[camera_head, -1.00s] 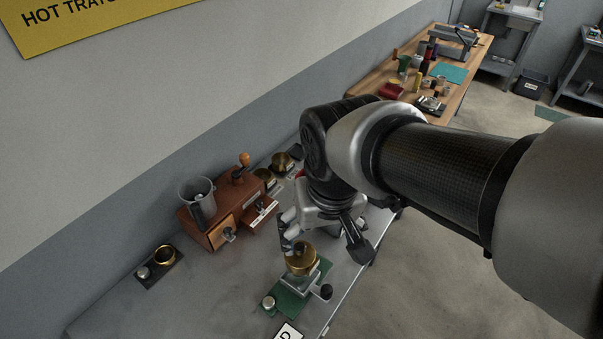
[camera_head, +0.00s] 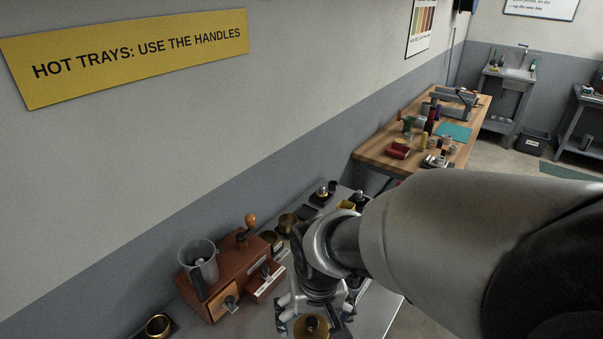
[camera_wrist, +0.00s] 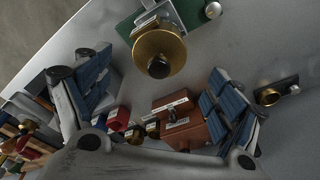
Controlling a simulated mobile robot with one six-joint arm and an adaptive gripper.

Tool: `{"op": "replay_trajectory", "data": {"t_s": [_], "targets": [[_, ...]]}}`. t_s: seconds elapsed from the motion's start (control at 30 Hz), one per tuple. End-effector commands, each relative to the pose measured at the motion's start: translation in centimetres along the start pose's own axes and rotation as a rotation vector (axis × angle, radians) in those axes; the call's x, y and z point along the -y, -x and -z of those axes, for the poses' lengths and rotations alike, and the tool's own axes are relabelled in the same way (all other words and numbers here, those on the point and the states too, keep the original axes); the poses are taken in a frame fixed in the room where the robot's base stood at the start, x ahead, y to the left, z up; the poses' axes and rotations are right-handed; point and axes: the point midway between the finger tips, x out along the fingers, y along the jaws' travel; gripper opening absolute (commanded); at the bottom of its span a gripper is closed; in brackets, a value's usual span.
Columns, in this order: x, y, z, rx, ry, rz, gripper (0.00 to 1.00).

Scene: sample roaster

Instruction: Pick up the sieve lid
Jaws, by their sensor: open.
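A round brass lid with a dark knob, which looks like the sieve lid (camera_wrist: 172,44), sits on a stand over a green mat (camera_wrist: 130,26) in the wrist view. In the head view the lid (camera_head: 311,328) is at the bottom edge, and its stand is out of frame. My gripper (camera_head: 315,322) is open, with its fingers spread to either side of the lid in the picture. In the wrist view the gripper (camera_wrist: 155,78) shows blue-grey finger pads left and right, with nothing between them in contact. The gap to the lid is hard to judge.
A cluttered wooden table (camera_head: 375,157) is farther back.

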Motion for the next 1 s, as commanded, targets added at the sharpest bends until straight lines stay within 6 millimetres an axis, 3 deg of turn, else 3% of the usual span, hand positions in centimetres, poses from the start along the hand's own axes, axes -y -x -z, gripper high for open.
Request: {"op": "replay_trajectory", "data": {"t_s": [0.17,0.43,0.67,1.0], "targets": [[0.0,-1.3,0.1,0.001,0.0,0.0,0.86],[-0.1,-5.2,0.4,0.002,0.0,-0.001,0.86],[-0.1,-5.2,0.5,-0.001,0.0,0.0,0.86],[-0.1,-5.2,0.5,-0.001,0.0,0.0,0.65]]}}
